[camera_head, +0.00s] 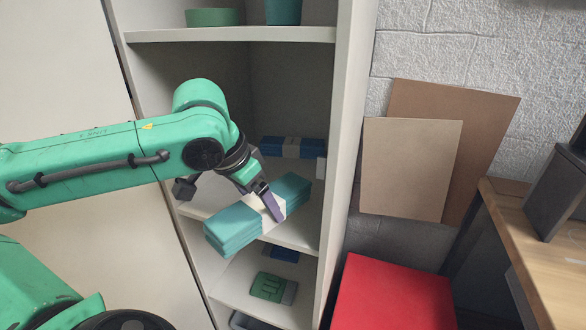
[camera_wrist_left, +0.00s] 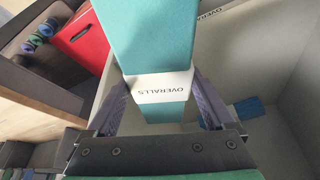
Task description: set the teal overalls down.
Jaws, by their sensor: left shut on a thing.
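The teal overalls (camera_head: 238,226) are a folded teal bundle with a white band. In the wrist view the bundle (camera_wrist_left: 150,35) shows the word OVERALLS on its band. My left gripper (camera_head: 272,208) is shut on the bundle across the band, with one finger on each side of it in the wrist view (camera_wrist_left: 165,105). The bundle is tilted at the front of the cabinet's middle shelf (camera_head: 290,232), with its near end out past the shelf edge. I cannot tell whether it touches the shelf. My right gripper is not in view.
A blue folded bundle (camera_head: 285,147) with a pale band lies at the back of the middle shelf. A green bundle (camera_head: 268,287) and a blue one (camera_head: 284,254) lie on the shelf below. The cabinet's right wall (camera_head: 345,150) stands close. A red box (camera_head: 393,297) and a workbench (camera_head: 535,240) are at right.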

